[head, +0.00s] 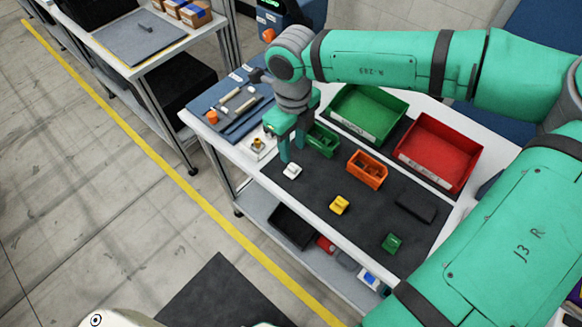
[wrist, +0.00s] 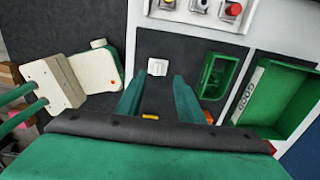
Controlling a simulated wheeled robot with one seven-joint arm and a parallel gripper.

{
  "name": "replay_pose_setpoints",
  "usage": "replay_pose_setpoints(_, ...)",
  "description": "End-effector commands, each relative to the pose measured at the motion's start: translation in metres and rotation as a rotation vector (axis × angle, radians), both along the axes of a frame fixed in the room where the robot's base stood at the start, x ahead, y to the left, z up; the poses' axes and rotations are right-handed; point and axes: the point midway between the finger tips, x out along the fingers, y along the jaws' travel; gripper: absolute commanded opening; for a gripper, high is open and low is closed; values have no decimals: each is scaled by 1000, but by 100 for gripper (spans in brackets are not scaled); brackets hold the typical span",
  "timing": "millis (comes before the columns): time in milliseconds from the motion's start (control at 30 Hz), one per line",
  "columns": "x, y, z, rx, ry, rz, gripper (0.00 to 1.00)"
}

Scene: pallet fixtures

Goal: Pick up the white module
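The white module (head: 292,171) lies on the dark mat (head: 310,190), near the front left of the table. In the wrist view the white module (wrist: 157,67) is a small pale block ahead of my fingertips, roughly midway between them. My gripper (head: 292,150) points down just behind the module in the head view. Its two green fingers (wrist: 158,88) are spread apart with nothing between them. The gap in height between fingertips and module is hard to judge.
A small green bin (head: 323,140) stands close right of my gripper. An orange bin (head: 367,170), yellow module (head: 340,205), green module (head: 391,244) and black block (head: 416,207) sit farther right. Large green (head: 366,116) and red (head: 438,151) bins stand behind. A button box (head: 257,147) is left.

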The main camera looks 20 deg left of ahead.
Motion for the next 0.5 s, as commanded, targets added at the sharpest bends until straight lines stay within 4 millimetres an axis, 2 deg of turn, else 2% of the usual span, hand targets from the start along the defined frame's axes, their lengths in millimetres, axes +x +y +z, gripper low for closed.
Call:
replay_pose_setpoints(100,0,-1,-14,1,1,-2,34)
replay_pose_setpoints(333,-4,4,-29,1,2,10,34)
replay_pose_setpoints(500,-9,5,-53,1,3,13,34)
